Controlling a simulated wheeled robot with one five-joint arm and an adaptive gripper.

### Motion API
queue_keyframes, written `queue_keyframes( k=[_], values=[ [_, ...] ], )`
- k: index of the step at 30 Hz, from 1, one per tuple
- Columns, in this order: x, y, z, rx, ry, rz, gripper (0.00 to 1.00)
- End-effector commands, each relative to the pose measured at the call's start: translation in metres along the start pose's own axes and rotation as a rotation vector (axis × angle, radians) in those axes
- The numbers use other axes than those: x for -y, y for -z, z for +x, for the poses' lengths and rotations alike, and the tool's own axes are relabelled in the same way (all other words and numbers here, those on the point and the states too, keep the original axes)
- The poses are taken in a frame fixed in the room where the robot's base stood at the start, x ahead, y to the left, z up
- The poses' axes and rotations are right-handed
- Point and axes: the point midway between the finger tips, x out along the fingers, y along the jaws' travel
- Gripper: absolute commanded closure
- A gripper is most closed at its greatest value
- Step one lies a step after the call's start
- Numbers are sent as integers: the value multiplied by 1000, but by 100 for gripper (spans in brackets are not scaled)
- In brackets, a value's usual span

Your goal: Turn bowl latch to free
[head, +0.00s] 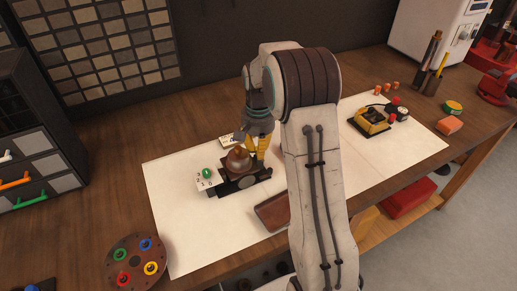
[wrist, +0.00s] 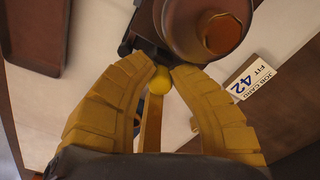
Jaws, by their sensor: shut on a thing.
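The copper-brown bowl (head: 238,158) sits on a black base (head: 245,183) on the white sheet; it also shows at the top of the wrist view (wrist: 190,25). A yellow ball knob (wrist: 159,80), which looks like the end of the latch, is beside the bowl's dark mount, with a flat yellowish strip (wrist: 151,125) below it. My gripper (head: 260,152) comes down at the bowl's right side. In the wrist view its two yellow fingers (wrist: 161,70) close around the knob. The latch itself is hidden in the head view.
A card reading "JOB CARD FIT 42" (wrist: 252,77) lies near the bowl. A white block with a green knob (head: 206,174) adjoins the base's left. A brown tray (head: 272,212) lies in front. A round palette (head: 137,262) and a yellow device (head: 370,122) stand farther off.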

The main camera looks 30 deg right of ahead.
Motion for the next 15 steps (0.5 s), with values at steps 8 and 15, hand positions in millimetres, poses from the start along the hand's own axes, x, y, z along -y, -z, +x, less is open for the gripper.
queue_keyframes(
  k=[8, 15],
  values=[
    [0, -1, 1, 3, -2, 1, 60],
    [0, 0, 0, 1, -1, 2, 55]
  ],
)
